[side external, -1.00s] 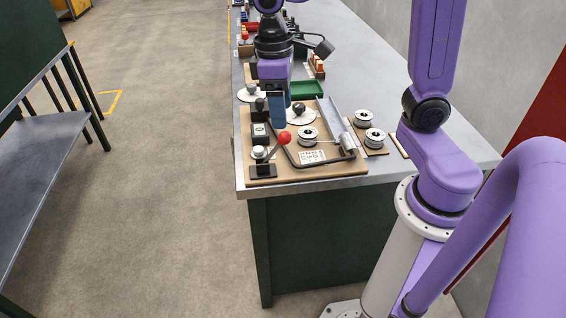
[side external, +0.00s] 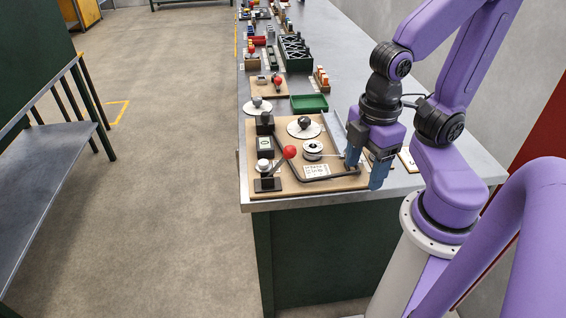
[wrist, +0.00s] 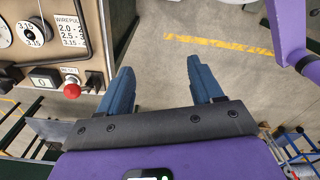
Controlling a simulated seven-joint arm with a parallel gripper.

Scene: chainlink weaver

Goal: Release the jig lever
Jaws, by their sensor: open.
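The jig is a tan board (side external: 330,187) at the near end of the bench. A lever with a red ball (side external: 290,152) leans up to the right from a black base (side external: 267,184) on its left side. A black bent bar (side external: 318,180) runs along the board's front towards the right. My gripper (side external: 366,168) is open over the board's front right corner, well right of the red ball. Whether it touches the bar is unclear. Its two blue fingers show in the wrist view (wrist: 160,68) with only floor between them. My gripper hides the bar's right end.
A white spool (side external: 312,148), a white card (side external: 316,171) and a dark-knobbed white disc (side external: 304,126) are on the board. A green tray (side external: 309,103) lies behind. In the wrist view, a beige panel (wrist: 98,28) with a red knob (wrist: 72,90) stands left of the fingers.

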